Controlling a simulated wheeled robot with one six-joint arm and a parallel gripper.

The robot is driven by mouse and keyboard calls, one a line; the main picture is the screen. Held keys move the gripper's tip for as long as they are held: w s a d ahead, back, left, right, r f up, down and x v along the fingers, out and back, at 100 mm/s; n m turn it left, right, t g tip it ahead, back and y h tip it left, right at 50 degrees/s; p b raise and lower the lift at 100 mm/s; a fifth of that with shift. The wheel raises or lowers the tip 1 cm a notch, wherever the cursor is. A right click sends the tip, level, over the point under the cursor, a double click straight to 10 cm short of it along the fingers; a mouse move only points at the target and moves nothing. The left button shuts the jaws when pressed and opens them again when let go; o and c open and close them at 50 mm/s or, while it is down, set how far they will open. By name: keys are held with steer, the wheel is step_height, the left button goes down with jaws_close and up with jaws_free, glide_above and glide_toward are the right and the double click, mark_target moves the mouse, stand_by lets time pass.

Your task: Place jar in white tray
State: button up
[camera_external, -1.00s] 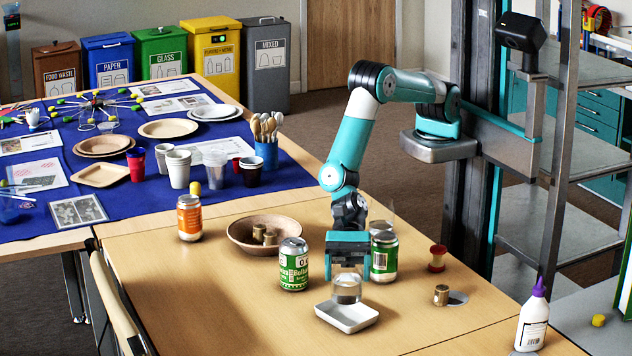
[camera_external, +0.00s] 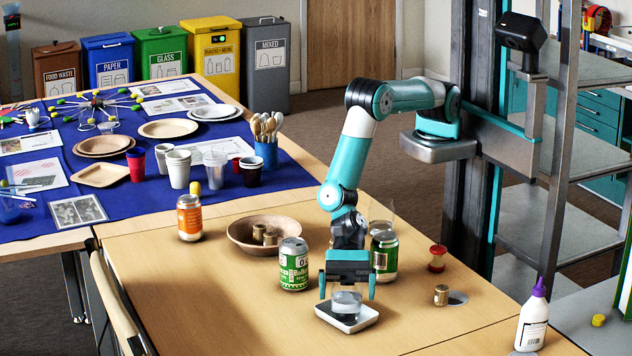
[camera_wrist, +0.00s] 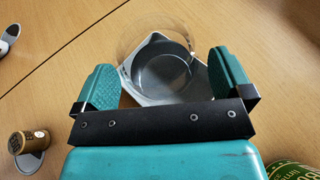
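The clear glass jar (camera_external: 347,302) stands in the white tray (camera_external: 368,320), seemingly upright. In the wrist view the jar (camera_wrist: 160,72) shows its round rim and grey base, with a corner of the tray (camera_wrist: 152,40) around it. My gripper (camera_external: 347,292) is above the tray, pointing down, with one finger on each side of the jar. In the wrist view my gripper (camera_wrist: 166,78) has its teal fingers spread wide, with gaps between them and the jar. Part of the jar is hidden behind the gripper's crossbar.
A wooden bowl (camera_external: 240,238) holds small brass-coloured pieces. A red spool (camera_external: 437,258) and a brass cylinder (camera_external: 441,295) are at right. The front left tabletop is clear.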

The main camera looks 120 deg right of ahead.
steer(key=shift+r, duration=0.1)
steer(key=v, duration=0.7)
steer(key=shift+s+d, duration=0.1)
steer(key=shift+d, duration=0.15)
steer(key=s+d+r+n+g+h, duration=0.1)
steer(key=s+d+r+n+g, duration=0.1)
steer(key=s+d+r+n, duration=0.5)
steer(key=s+r+n+g+h, duration=0.2)
steer(key=s+r+n, duration=0.2)
steer(key=r+n, duration=0.7)
steer(key=s+d+r+n+g+h, duration=0.1)
steer(key=s+d+r+n+h, duration=0.1)
steer(key=s+d+n, duration=0.4)
steer(key=s+d+r+n+g+h, duration=0.1)
steer(key=s+d+r+n+h, duration=0.1)
steer(key=s+d+n, duration=0.5)
steer(key=s+r, duration=0.1)
steer(key=s, duration=0.4)
steer(key=shift+g+h, duration=0.3)
